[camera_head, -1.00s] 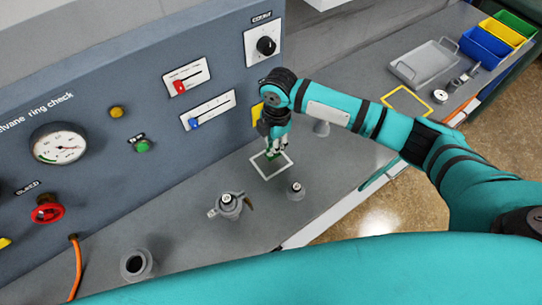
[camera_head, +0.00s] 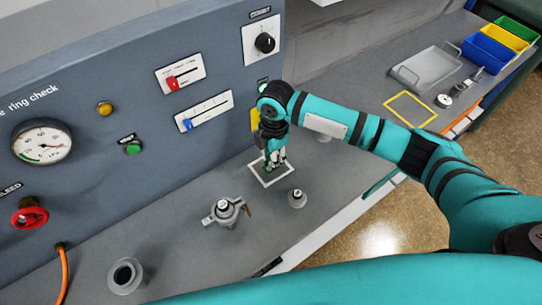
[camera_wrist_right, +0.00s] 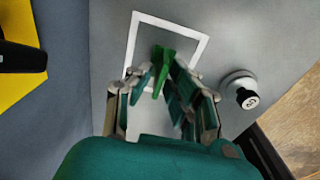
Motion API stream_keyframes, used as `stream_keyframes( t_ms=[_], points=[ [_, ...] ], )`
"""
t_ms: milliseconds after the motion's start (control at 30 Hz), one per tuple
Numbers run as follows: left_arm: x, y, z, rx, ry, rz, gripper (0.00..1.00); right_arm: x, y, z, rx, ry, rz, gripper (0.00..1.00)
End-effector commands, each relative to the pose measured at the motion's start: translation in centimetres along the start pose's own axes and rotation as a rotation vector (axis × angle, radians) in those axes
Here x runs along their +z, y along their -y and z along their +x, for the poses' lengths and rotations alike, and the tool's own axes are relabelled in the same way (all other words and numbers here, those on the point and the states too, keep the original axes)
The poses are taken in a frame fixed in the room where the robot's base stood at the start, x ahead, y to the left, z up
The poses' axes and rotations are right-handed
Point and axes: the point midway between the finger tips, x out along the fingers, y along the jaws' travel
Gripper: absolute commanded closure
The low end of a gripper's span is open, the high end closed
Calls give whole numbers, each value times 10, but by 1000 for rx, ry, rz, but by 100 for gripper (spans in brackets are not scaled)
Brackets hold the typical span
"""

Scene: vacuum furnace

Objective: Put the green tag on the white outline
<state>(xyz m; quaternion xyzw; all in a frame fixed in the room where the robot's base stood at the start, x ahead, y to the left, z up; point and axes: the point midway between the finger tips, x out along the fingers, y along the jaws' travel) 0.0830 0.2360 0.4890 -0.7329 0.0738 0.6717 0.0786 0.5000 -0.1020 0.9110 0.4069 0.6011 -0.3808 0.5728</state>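The white outline (camera_head: 284,179) is a thin square frame on the grey bench top below the control panel. It also shows in the wrist view (camera_wrist_right: 170,22). My right gripper (camera_head: 271,165) points down over the outline, with its fingertips inside or just above it. In the wrist view its fingers close in on the green tag (camera_wrist_right: 161,72), which sits between the fingertips within the outline's borders. Whether the tag touches the bench is hard to tell. My left gripper is out of view.
A small grey knobbed piece (camera_head: 297,198) stands right of the outline, and it shows in the wrist view (camera_wrist_right: 238,88). A larger grey fitting (camera_head: 226,211) and a grey ring (camera_head: 125,275) stand nearer. A yellow outline (camera_head: 410,110) and tray (camera_head: 427,66) lie farther right.

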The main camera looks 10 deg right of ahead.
Motion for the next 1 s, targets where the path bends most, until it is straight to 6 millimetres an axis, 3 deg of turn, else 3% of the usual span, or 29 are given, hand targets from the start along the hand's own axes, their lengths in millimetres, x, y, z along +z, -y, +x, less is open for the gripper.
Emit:
stream_keyframes(
  t_ms=[300, 467, 800, 1000],
  points=[
    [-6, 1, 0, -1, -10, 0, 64, 0, 0, -1, 0, 0, 0, 71],
    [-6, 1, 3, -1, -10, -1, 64, 0, -1, -11, 3, 0, -1, 71],
    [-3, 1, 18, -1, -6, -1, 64, 0, -1, -80, 5, 1, -1, 71],
    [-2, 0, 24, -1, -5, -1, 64, 0, -1, -112, 3, 0, 1, 71]
  ],
)
